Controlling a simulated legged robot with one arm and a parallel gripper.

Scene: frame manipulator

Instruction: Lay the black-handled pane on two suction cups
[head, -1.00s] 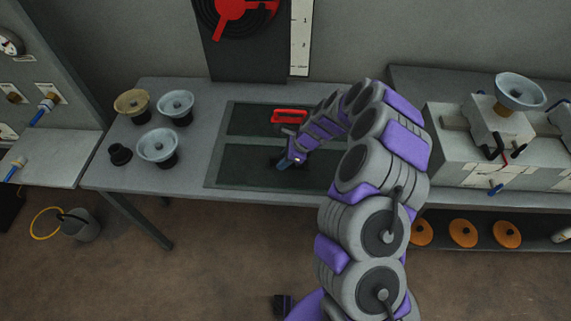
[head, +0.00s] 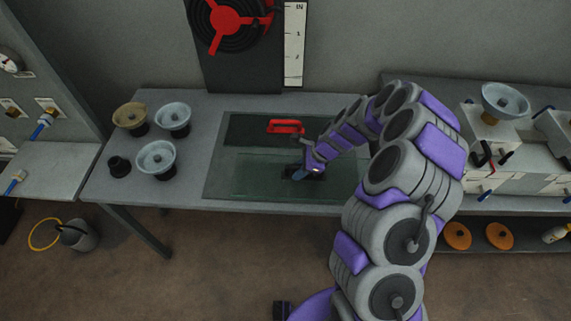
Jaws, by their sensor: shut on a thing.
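My gripper (head: 303,174) is shut on the black handle of the front pane, a greenish see-through sheet (head: 258,178). The pane is level over the front part of the dark tray (head: 213,182) and looks slightly raised; the exact gap cannot be told. My fingers partly hide the handle, and my arm covers the pane's right side. Two pale blue suction cups (head: 173,117) and (head: 156,157) stand upright at the table's left, one behind the other. A tan suction cup (head: 131,116) stands beside the rear blue one.
A red-handled pane (head: 286,127) lies in the tray's rear part. A small black cup-shaped piece (head: 119,166) stands left of the front blue cup. Another blue cup (head: 506,99) sits on the bench device at right. Bare table separates the left cups from the tray.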

